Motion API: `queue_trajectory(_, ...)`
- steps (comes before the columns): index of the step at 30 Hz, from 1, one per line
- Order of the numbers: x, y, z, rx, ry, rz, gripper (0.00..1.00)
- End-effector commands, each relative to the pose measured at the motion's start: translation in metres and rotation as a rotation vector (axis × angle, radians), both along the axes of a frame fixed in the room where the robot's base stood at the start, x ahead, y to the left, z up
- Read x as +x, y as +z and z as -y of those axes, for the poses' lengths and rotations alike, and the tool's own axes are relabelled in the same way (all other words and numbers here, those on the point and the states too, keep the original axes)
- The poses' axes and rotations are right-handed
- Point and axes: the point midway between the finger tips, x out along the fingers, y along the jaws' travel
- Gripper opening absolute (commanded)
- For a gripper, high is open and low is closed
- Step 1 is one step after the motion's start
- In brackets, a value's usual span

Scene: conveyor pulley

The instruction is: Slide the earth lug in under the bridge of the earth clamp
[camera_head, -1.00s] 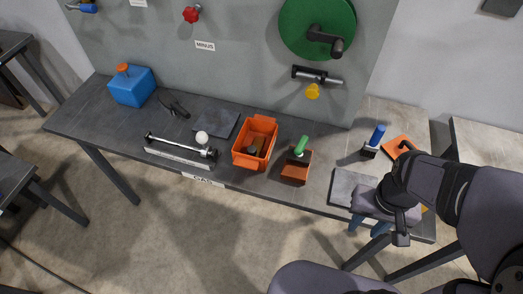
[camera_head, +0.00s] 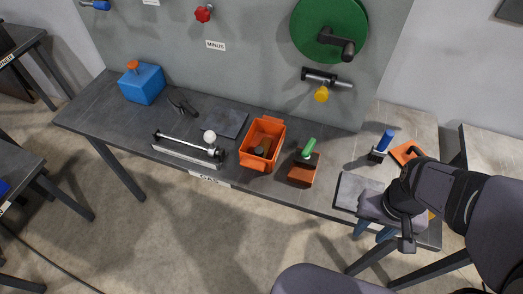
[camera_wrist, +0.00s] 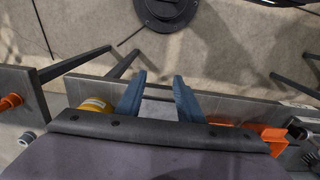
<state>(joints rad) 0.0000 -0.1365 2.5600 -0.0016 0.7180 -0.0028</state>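My gripper (camera_head: 374,230) is over the front edge of the bench's right part, its two blue fingers pointing down and out past the edge. In the wrist view my gripper (camera_wrist: 158,97) is open, with nothing held between the fingers. I cannot tell for sure which items are the earth lug and the earth clamp. An upright blue handle on a dark base (camera_head: 386,142) stands behind my gripper. An orange plate with a black handle (camera_head: 408,152) lies right of it.
A dark grey mat (camera_head: 350,186) lies left of my gripper. The wall panel (camera_head: 250,70) stands behind.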

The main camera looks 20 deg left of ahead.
Motion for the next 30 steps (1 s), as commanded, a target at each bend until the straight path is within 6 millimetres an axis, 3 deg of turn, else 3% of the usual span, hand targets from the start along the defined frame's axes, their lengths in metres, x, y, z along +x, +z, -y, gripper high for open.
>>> queue_trajectory(3,0.000,0.000,0.000,0.000,0.000,0.000,0.34)
queue_trajectory(6,0.000,0.000,0.000,0.000,0.000,0.000,0.45)
queue_trajectory(15,0.002,-0.001,-0.001,-0.001,0.001,0.001,0.45)
queue_trajectory(20,0.022,-0.003,-0.013,-0.008,0.010,0.016,0.45)
queue_trajectory(23,0.048,-0.005,-0.031,-0.018,0.019,0.038,0.45)
queue_trajectory(26,0.081,-0.006,-0.064,-0.027,0.025,0.072,0.45)
queue_trajectory(30,0.122,-0.007,-0.132,-0.030,0.030,0.132,0.45)
